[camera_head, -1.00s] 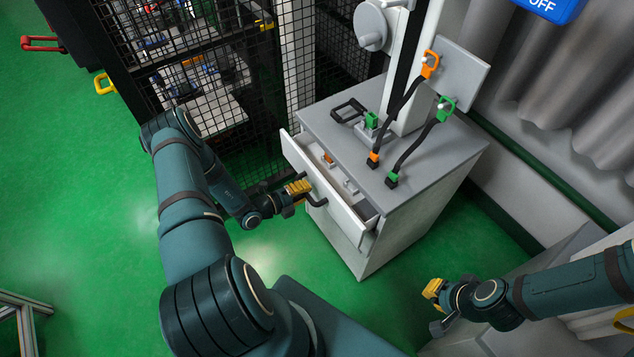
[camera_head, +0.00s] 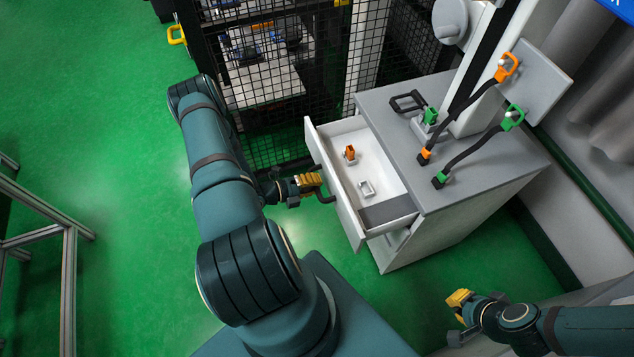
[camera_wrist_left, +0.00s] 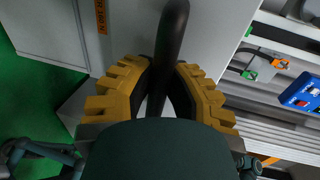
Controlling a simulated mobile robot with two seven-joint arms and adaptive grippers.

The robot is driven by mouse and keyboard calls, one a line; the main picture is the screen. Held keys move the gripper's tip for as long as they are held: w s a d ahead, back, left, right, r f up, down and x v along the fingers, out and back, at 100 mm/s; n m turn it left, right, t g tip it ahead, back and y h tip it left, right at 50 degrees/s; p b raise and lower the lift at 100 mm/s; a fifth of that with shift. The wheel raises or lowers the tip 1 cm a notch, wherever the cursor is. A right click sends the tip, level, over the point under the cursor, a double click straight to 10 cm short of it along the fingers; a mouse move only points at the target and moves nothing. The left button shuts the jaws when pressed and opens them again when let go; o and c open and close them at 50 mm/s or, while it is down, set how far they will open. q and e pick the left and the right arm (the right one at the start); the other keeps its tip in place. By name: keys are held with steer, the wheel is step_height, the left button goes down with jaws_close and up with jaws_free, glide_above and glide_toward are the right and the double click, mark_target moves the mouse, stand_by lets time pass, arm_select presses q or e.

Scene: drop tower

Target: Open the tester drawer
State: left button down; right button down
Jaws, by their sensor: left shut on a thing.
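The tester drawer (camera_head: 337,190) is pulled out from the grey-topped cabinet (camera_head: 450,225). Inside it I see an orange piece, a small light-coloured bracket and a grey compartment at the near end. My left gripper (camera_head: 318,184) is shut on the drawer's dark handle (camera_head: 327,197) at the front. In the left wrist view the dark handle bar (camera_wrist_left: 172,45) passes between the yellow fingers (camera_wrist_left: 160,92). My right gripper (camera_head: 458,302) is away from the drawer at the lower right; its finger gap is too small to read.
On the cabinet top stand a tester column (camera_head: 475,100), a green block (camera_head: 430,115) and orange and green cable plugs. A black mesh fence (camera_head: 285,85) is behind the drawer. An aluminium frame (camera_head: 68,270) stands at the left. Green floor (camera_head: 120,120) is clear at the left.

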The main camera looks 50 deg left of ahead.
arm_select(q)
steer(key=c, duration=0.9)
jaws_free()
steer(key=v, duration=1.2)
steer(key=shift+a+f, duration=0.1)
steer(key=shift+a, duration=0.05)
